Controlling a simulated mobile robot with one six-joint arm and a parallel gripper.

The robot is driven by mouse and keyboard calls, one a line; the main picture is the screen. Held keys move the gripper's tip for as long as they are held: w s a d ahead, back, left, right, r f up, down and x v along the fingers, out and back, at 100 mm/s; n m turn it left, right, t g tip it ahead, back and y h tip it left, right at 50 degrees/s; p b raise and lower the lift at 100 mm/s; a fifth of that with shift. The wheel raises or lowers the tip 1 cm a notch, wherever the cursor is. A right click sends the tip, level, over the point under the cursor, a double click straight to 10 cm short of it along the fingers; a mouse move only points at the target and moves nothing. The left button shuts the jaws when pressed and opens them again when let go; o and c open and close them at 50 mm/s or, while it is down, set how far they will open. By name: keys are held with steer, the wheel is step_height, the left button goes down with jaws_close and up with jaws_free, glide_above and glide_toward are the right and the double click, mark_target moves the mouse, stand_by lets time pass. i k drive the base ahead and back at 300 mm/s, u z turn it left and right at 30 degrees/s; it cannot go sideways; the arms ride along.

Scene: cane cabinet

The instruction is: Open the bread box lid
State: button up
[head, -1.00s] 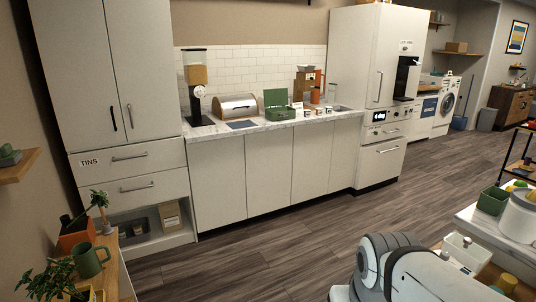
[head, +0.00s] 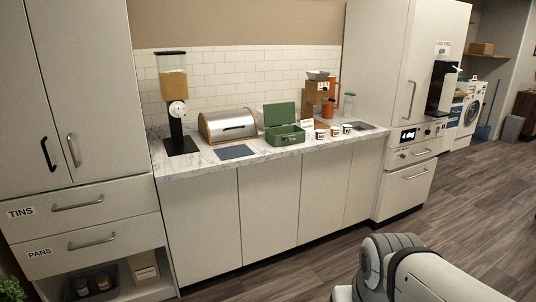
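The bread box (head: 229,127) is on the marble counter against the tiled wall. It has a rounded metallic lid (head: 231,124) with wooden end panels, and the lid looks closed. A part of my arm shows at the bottom right of the head view, well in front of the counter. My gripper is not in view.
A cereal dispenser (head: 174,95) stands left of the bread box, and an open green box (head: 284,134) stands right of it. A dark blue mat (head: 234,152) lies in front. Several small jars and a coffee machine (head: 318,92) are farther right. The floor before the counter is clear.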

mark_target(232, 124)
steer(key=u, duration=0.15)
steer(key=i, duration=1.7)
steer(key=u, duration=0.5)
steer(key=i, duration=1.9)
steer(key=u, duration=0.3)
